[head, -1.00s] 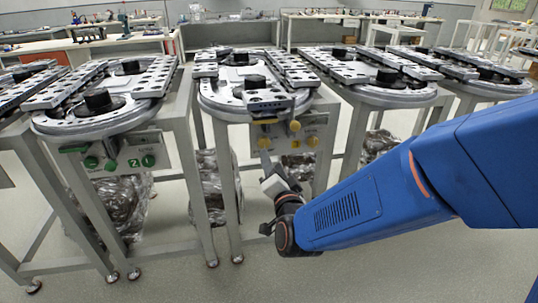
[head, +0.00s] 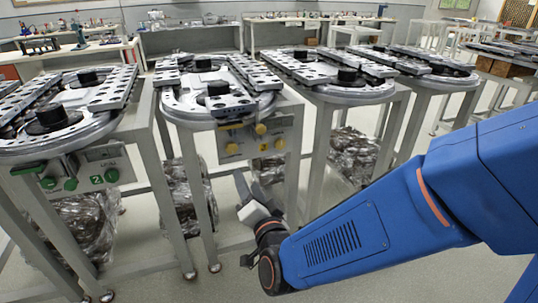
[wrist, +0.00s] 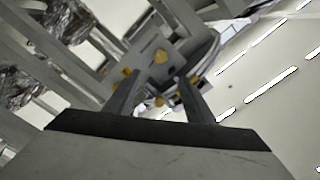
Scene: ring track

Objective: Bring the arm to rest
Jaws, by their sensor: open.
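My arm, blue with dark joints, reaches from the right edge of the head view to the lower middle. My gripper (head: 249,182) is at its end, in front of the ring-track stand with yellow knobs (head: 232,149) and below its top. In the wrist view my gripper (wrist: 160,80) shows two dark fingers standing apart with nothing held between them. The yellow-knobbed panel (wrist: 152,58) appears beyond the fingertips. I cannot tell the exact gap to the stand.
A stand with green knobs (head: 70,184) is at the left, and another ring track (head: 335,88) stands to the right. Wrapped bundles (head: 352,152) sit beneath the stands. Workbenches (head: 75,53) line the back. Open floor (head: 225,285) shows in front.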

